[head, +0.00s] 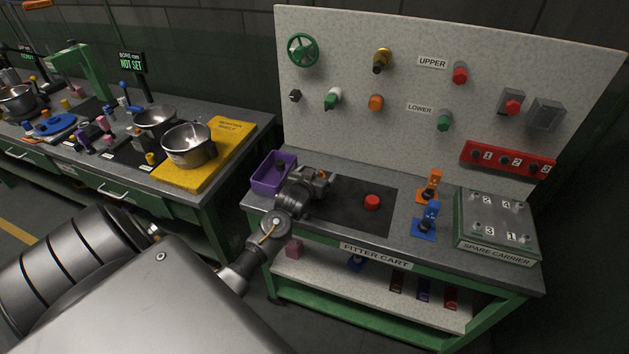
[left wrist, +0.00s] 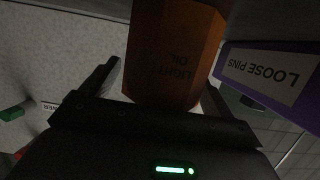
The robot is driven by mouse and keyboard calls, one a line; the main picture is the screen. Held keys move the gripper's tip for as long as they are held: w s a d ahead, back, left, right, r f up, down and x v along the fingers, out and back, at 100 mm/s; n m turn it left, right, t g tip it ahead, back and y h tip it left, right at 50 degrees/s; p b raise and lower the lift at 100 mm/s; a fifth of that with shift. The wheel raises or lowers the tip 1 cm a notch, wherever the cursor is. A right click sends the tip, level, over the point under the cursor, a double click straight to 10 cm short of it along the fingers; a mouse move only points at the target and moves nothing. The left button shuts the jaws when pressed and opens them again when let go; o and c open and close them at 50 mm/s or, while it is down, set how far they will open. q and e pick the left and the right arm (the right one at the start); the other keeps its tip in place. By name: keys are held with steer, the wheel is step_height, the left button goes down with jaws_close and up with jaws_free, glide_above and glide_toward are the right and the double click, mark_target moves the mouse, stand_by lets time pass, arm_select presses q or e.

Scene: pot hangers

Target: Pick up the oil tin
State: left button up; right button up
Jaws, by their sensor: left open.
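The oil tin (left wrist: 175,50) is an orange, flat-sided can in the left wrist view, with dark "LIGHT OIL" lettering that reads upside down. My left gripper (left wrist: 162,80) is open, with one finger on each side of the tin. The right finger is partly hidden by the tin, and I cannot tell whether either finger touches it. In the head view, my left gripper (head: 312,182) is over the back left of the fitter cart, beside the purple bin. It hides most or all of the tin there. My right gripper is not in view.
The purple bin (head: 263,182), labelled "LOOSE PINS" in the left wrist view (left wrist: 232,58), stands close beside the tin. A dark mat (head: 350,216) with a red knob (head: 372,202) lies right of the gripper. The upright panel (head: 330,130) rises behind.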

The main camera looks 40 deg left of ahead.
arm_select(q)
steer(key=shift+w, duration=0.1)
steer(key=shift+c, duration=0.9)
steer(key=c, duration=0.9)
steer(key=shift+c, duration=0.2)
steer(key=shift+r, duration=0.1)
step_height(320, 180, up, 10)
steer(key=shift+f+b, duration=0.1)
steer(key=shift+b, duration=0.7)
